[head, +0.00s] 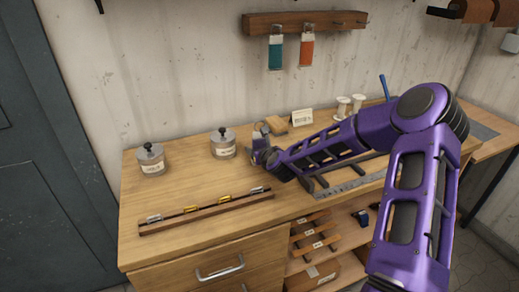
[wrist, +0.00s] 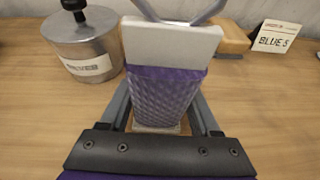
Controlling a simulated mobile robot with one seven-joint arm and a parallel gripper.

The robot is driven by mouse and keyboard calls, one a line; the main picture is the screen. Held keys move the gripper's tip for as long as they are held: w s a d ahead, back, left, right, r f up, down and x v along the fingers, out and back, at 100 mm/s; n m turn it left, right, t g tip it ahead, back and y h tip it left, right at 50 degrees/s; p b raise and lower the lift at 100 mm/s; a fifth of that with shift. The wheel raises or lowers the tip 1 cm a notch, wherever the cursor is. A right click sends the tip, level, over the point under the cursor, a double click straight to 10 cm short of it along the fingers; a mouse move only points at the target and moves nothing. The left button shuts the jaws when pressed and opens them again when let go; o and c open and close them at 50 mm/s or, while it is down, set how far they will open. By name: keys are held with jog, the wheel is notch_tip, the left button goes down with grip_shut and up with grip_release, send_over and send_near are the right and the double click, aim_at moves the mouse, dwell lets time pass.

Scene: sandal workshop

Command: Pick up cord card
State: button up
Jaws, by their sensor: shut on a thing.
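A cord card (wrist: 172,45) with a white top and purple cord wound around it is between the fingers of my gripper (wrist: 163,105) in the wrist view. A grey loop shows at its top, cut off by the picture edge. Its lower end is near the bench top; I cannot tell whether it touches. In the head view my gripper (head: 264,157) is over the bench, right of a lidded metal tin (head: 223,147), and the card is small and partly hidden there. Two other cord cards, teal (head: 275,53) and orange (head: 307,50), hang on the wall rack (head: 340,17).
The wooden bench (head: 190,185) has another tin (head: 151,163) at left and a strip with clips (head: 205,212) in front. Behind my gripper are a wooden block (head: 276,124) and a label sign (head: 301,117). White spools (head: 343,106) stand farther right.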

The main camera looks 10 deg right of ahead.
jog(key=shift+r, duration=0.1)
notch_tip(320, 180, up, 10)
jog(key=shift+p, duration=0.4)
dwell(0.5)
